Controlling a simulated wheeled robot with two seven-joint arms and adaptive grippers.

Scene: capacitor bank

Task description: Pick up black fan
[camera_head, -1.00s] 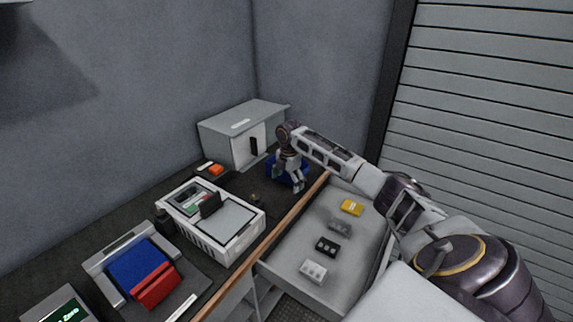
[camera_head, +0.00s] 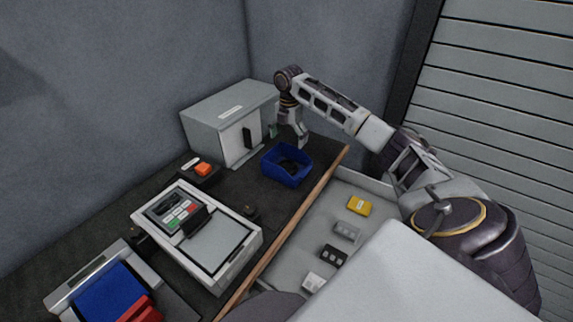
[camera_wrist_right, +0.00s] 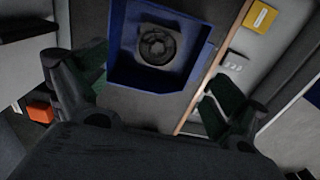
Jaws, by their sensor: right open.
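The black fan (camera_wrist_right: 157,46) lies inside a blue bin (camera_head: 270,176) on the dark worktop. In the head view it is only a dark shape (camera_head: 290,165) in the bin. In the right wrist view the fan is a dark square with a round rotor, on the bin's floor. My right gripper (camera_head: 292,140) is at the bin's back edge, seen from above and partly in front of it. Its green-padded fingers (camera_wrist_right: 160,88) are spread wide and empty, one on each side of the bin in the right wrist view. My left gripper is out of view.
A grey cabinet (camera_head: 205,135) stands behind left of the bin. An orange button box (camera_head: 203,169) and a white keypad device (camera_head: 215,240) are nearer. To the right, an open drawer (camera_head: 300,240) holds a yellow block (camera_head: 359,205) and several grey, black and white blocks.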

